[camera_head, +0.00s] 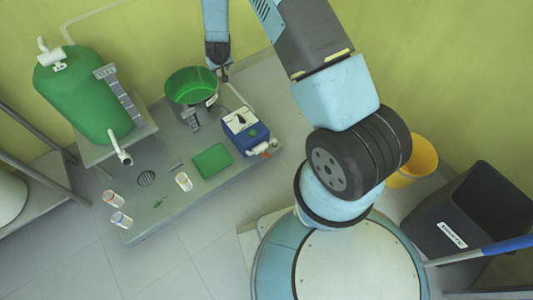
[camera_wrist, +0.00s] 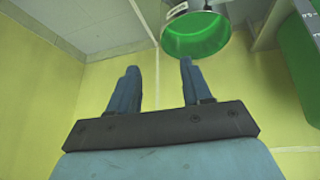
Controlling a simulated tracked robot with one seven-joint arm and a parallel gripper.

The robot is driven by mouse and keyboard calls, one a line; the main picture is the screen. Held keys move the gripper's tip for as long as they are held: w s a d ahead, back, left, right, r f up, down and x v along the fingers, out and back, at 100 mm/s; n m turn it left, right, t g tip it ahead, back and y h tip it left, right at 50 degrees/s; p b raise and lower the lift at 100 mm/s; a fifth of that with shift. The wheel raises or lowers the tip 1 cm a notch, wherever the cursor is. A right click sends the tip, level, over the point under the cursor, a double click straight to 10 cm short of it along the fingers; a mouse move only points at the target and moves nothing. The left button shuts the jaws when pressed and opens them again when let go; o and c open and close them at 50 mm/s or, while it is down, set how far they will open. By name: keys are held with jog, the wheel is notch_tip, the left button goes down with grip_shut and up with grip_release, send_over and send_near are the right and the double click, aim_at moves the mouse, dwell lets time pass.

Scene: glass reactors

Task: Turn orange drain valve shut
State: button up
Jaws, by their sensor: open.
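My gripper (camera_head: 223,75) is at the back, just above and right of the green-lined round vessel (camera_head: 192,86), well away from the orange part. In the wrist view my gripper (camera_wrist: 157,75) has its two blue fingers apart with nothing between them. The vessel (camera_wrist: 197,36) shows beyond the right finger. The orange part is not seen there.
A large green tank (camera_head: 82,92) with a white tap stands on the bench's left. A yellow bucket (camera_head: 415,162) and black bin (camera_head: 475,215) stand at right.

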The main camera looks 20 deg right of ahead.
notch_tip(320, 180, down, 12)
jog(key=s, duration=0.2)
jog(key=n+h, duration=0.3)
jog(key=h, duration=0.2)
send_near(266, 155)
jog(key=f, duration=0.2)
jog(key=shift+t, duration=0.4)
jog(key=x, duration=1.2)
jog(key=shift+f, duration=0.15)
jog(key=c, duration=0.8)
jog(key=shift+c, duration=0.2)
